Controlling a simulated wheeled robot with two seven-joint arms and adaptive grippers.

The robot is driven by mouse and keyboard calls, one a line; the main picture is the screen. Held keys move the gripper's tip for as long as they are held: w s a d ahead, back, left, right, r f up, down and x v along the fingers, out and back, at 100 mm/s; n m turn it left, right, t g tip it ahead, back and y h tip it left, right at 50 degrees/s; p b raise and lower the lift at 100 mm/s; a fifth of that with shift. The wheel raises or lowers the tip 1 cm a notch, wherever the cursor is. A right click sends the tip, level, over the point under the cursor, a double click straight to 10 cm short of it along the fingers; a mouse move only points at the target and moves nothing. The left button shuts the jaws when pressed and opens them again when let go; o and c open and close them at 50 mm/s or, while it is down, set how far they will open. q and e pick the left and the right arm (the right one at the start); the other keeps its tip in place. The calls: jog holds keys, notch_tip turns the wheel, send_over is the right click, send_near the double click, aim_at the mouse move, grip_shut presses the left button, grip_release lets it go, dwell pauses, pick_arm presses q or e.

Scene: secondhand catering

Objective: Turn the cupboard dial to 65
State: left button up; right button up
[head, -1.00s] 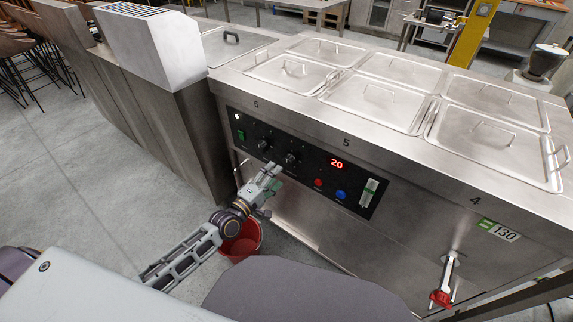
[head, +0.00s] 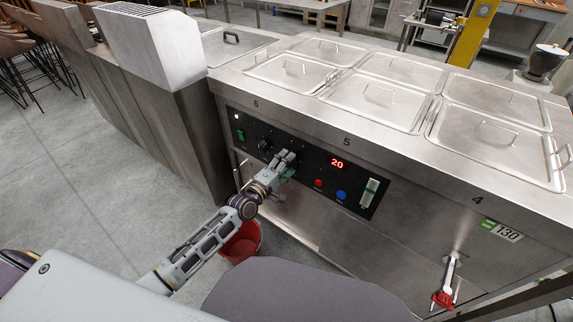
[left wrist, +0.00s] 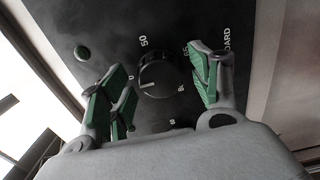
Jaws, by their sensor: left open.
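The black cupboard dial (left wrist: 158,80) shows in the left wrist view, with a white pointer line toward the left. Numbers 50 and 65 ring it, and part of a word ending in "OARD" shows at the right. My left gripper (head: 287,158) is open at the control panel (head: 352,178), its green-padded fingers on either side of the dial; I cannot tell if they touch it. In the head view the gripper hides this dial. A red display (head: 337,163) reads 20. My right gripper is not in view.
Another black dial (head: 264,145) sits just left of the gripper. A red button (head: 319,183) and blue button (head: 341,196) are to the right. A red bucket (head: 243,246) stands on the floor below my arm. A red-handled tap (head: 442,299) sticks out at the right.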

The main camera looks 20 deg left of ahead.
pick_arm(q)
jog(key=shift+w+d, duration=0.1)
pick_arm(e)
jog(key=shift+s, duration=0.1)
pick_arm(q)
jog(key=shift+c, duration=0.4)
jog(key=c, duration=1)
jog(key=shift+o, duration=0.2)
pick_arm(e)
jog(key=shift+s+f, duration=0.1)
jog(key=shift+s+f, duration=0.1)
